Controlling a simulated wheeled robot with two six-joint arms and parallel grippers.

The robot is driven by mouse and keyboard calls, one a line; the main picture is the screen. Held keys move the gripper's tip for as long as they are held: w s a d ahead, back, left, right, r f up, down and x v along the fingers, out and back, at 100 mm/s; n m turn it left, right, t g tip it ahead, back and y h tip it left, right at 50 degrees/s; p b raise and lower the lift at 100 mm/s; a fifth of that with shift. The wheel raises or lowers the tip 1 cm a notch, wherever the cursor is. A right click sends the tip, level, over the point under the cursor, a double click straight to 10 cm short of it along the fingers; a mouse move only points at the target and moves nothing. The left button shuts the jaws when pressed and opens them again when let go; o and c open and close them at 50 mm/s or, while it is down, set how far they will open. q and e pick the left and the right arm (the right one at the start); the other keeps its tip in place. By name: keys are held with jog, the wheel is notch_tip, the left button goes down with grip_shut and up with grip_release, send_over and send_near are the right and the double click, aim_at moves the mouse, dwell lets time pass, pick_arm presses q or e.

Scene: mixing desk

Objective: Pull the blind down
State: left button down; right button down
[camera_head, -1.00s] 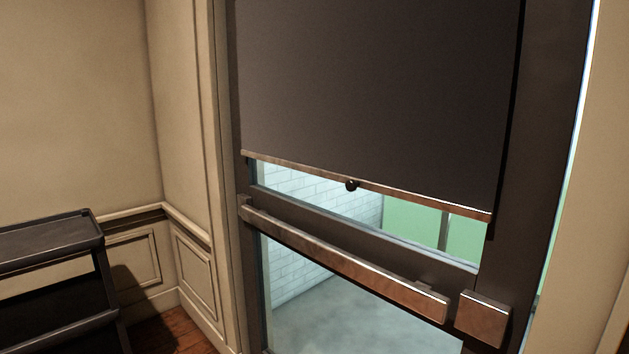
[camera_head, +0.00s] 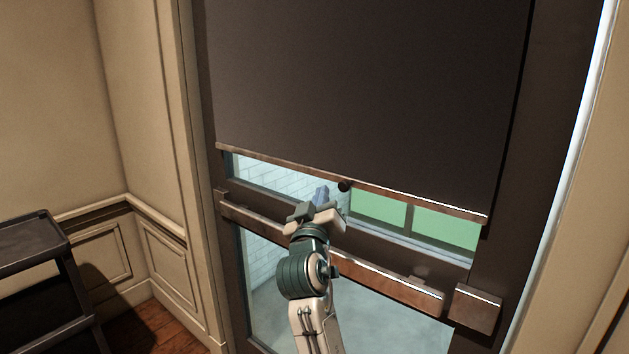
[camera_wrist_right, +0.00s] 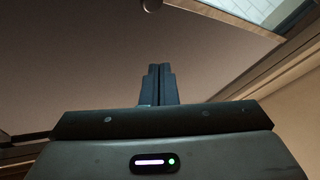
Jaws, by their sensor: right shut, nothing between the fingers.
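The dark blind (camera_head: 365,90) hangs over the upper part of the door window, with a brown bar along its lower edge. A small round dark knob (camera_head: 344,185) sits at the middle of that bar. In the right wrist view the blind (camera_wrist_right: 90,60) fills much of the picture, and the knob (camera_wrist_right: 152,5) shows at the top edge. My right gripper (camera_head: 321,194) is just left of the knob and slightly below it, apart from it. Its fingers (camera_wrist_right: 160,84) are shut and empty in the wrist view. My left gripper is not in view.
A brown push bar (camera_head: 390,285) crosses the dark door below the blind, with a square brown plate (camera_head: 478,307) at its right. Glass shows below the blind. A dark cart (camera_head: 35,245) stands at the left by the panelled wall.

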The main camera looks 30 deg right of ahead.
jog(key=s+r+p+x, duration=0.1)
jog(key=p+x, duration=0.4)
jog(key=x, duration=0.5)
jog(key=f, duration=0.1)
jog(key=d+f, duration=0.1)
jog(key=s+f+p, duration=0.1)
jog(key=f, duration=0.1)
jog(key=shift+d+f, duration=0.1)
jog(key=shift+d, duration=0.15)
jog(key=b, duration=1.1)
send_near(338, 182)
notch_tip(338, 182, down, 4)
jog(key=w+d, duration=0.2)
jog(key=shift+w+d+f+p, duration=0.1)
jog(key=shift+w+f+p, duration=0.05)
jog(key=shift+p, duration=0.15)
